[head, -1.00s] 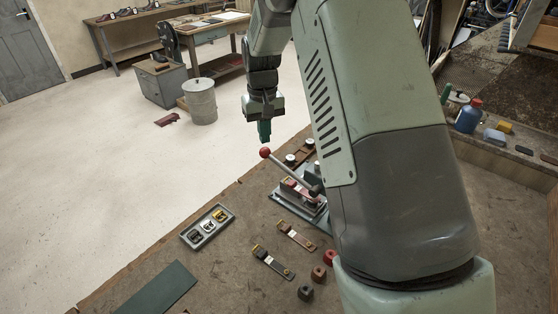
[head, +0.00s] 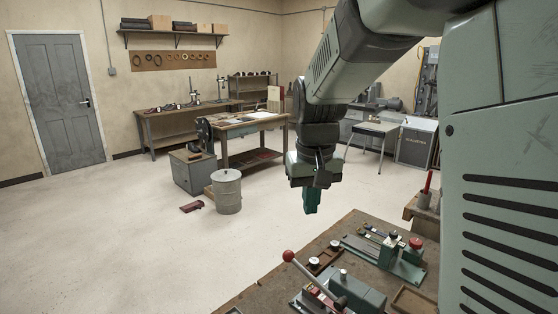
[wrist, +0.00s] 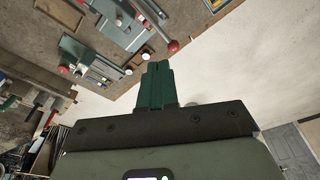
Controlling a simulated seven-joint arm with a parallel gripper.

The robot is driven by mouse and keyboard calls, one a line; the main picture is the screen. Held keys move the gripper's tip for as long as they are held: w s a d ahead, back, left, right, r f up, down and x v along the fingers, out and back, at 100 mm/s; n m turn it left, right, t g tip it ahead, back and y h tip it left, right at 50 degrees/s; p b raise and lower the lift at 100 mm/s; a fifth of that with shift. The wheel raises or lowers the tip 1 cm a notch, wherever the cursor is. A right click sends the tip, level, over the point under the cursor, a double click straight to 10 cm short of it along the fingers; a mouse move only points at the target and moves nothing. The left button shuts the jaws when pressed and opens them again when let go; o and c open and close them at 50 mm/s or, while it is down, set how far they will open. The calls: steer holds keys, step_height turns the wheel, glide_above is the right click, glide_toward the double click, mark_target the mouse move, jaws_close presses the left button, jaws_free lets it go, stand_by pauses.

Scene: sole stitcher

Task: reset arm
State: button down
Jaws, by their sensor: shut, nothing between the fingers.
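My gripper (head: 311,207) points down in the head view, above the far edge of the workbench (head: 262,290). Its green fingers are together with nothing between them. The closed fingers also show in the wrist view (wrist: 158,75), apart from the bench and its tools. A lever with a red ball (head: 288,256) rises from the stitcher fixture (head: 350,292) below and in front of the gripper. The red ball also shows in the wrist view (wrist: 173,46). My arm covers the right side of the head view.
A second green fixture with a red knob (head: 416,243) stands on the bench to the right. A grey drum (head: 227,190) and a dark red item (head: 192,206) are on the floor beyond. The space around the gripper is clear.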

steer(key=s+d+r+t, duration=0.1)
steer(key=s+r, duration=0.1)
steer(key=s, duration=0.6)
steer(key=s+d+r+m+t, duration=0.1)
steer(key=s+d+r, duration=0.1)
steer(key=s, duration=0.6)
steer(key=s+d+r+t, duration=0.1)
steer(key=s+r, duration=0.1)
steer(key=s, duration=0.6)
steer(key=shift+d+r+m+t, duration=0.3)
steer(key=shift+d+r+m, duration=0.05)
steer(key=shift+r+m, duration=0.05)
